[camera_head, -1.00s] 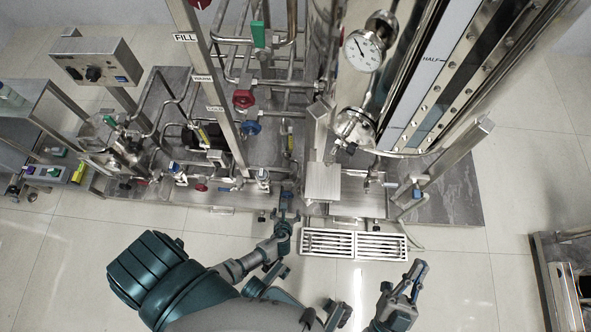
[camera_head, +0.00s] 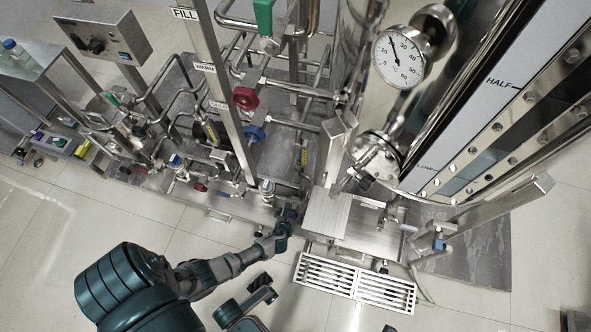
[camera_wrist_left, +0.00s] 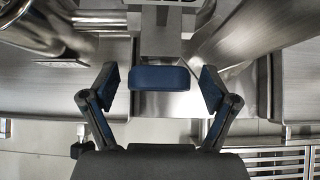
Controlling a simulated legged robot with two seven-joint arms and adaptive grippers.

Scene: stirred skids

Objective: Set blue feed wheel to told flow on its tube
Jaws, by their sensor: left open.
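In the left wrist view a blue rounded block (camera_wrist_left: 160,78), seemingly the feed wheel seen edge-on, sits on a metal stem between my left gripper's fingers (camera_wrist_left: 160,88). The fingers stand apart on either side, with gaps. A label ending in "ED" is cut off above it. In the head view my left gripper (camera_head: 288,216) is low at the skid's front edge, left of the metal box, and hides most of the wheel. The tube with its scale (camera_head: 466,120) stands at the right, marked HALF and LOW.
A blue handwheel (camera_head: 254,134) by a COLD label and a red handwheel (camera_head: 246,98) by WARM are on pipes behind. A dial gauge (camera_head: 399,58) is on the vessel. A floor grate (camera_head: 357,278) lies in front. Open floor is at the lower left.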

